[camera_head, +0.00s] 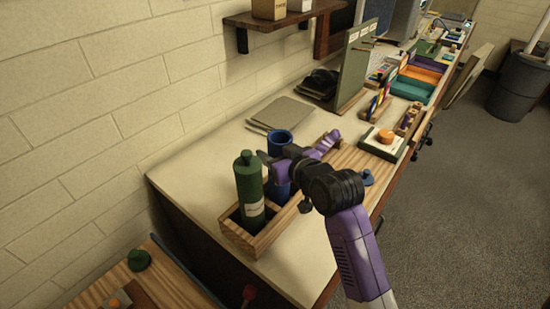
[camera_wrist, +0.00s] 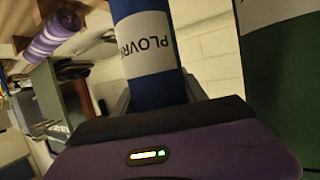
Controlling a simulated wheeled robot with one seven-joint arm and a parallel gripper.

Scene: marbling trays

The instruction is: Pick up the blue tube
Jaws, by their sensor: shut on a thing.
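The blue tube (camera_head: 280,143) is upright, with an open round top, above or in the wooden rack (camera_head: 262,236); its lower end is hidden, so I cannot tell whether it is raised. In the wrist view the blue tube (camera_wrist: 150,91) fills the middle, with a white label showing part of a word. My gripper (camera_head: 272,166) reaches in from the right and is shut on the blue tube. In the wrist view dark fingers of my gripper (camera_wrist: 160,97) flank it.
A green bottle (camera_head: 249,180) stands in the rack close to the left of the blue tube. Grey sheets (camera_head: 285,113) lie behind. A tray with an orange item (camera_head: 384,137) is to the right.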

